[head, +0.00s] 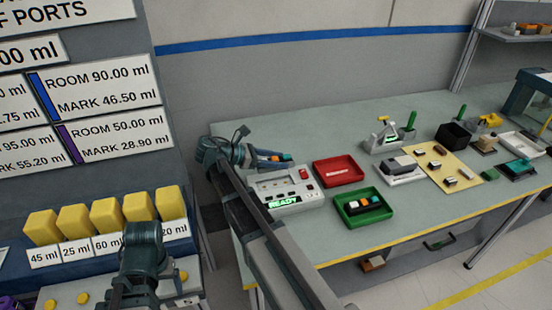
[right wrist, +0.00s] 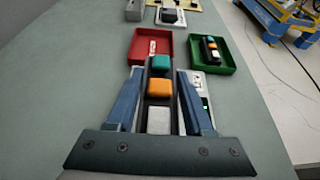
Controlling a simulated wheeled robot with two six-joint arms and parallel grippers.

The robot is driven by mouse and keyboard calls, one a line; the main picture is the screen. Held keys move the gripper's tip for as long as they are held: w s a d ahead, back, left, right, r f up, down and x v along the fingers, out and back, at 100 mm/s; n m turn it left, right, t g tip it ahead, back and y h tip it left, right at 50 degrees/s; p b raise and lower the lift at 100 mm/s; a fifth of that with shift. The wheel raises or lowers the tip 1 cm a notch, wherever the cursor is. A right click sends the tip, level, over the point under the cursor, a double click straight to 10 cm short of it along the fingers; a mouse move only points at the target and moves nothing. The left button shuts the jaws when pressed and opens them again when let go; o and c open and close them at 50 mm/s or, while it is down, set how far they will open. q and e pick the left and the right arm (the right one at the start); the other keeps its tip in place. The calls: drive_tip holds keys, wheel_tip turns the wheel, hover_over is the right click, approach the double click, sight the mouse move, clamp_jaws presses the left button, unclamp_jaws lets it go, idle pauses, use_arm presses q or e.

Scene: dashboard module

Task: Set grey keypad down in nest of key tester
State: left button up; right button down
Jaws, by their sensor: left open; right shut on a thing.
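The keypad (right wrist: 158,88), with a dark grey body and a teal, an orange and a whitish key in a row, is held between the blue fingers of my right gripper (right wrist: 160,76). In the head view, my right gripper (head: 274,157) holds it just behind the key tester (head: 285,191), a pale box with a red button and a green READY display. The nest cannot be made out clearly. My left gripper (head: 142,245) is open and empty in front of the yellow blocks, away from the table.
Farther right are a grey device (head: 401,170), a yellow board (head: 463,181) and a black bin (head: 453,135). The back left tabletop is clear.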

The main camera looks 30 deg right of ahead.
drive_tip(key=shift+f, duration=0.15)
drive_tip(key=b, duration=0.6)
hover_over(275, 185)
drive_tip(key=f, duration=0.5)
drive_tip(key=shift+d+f, duration=0.25)
drive_tip(key=shift+d, duration=0.1)
drive_tip(key=shift+s+f+b, duration=0.1)
drive_tip(key=shift+f+b, duration=0.95)
drive_tip(key=shift+f, duration=0.05)
idle(0.6)
drive_tip(key=shift+c, duration=1.4)
unclamp_jaws()
drive_tip(key=shift+o, duration=0.4)
drive_tip(key=shift+a+r, duration=0.15)
drive_tip(key=shift+a, duration=0.15)
drive_tip(key=p+v, duration=0.5)
drive_tip(key=v, duration=0.8)
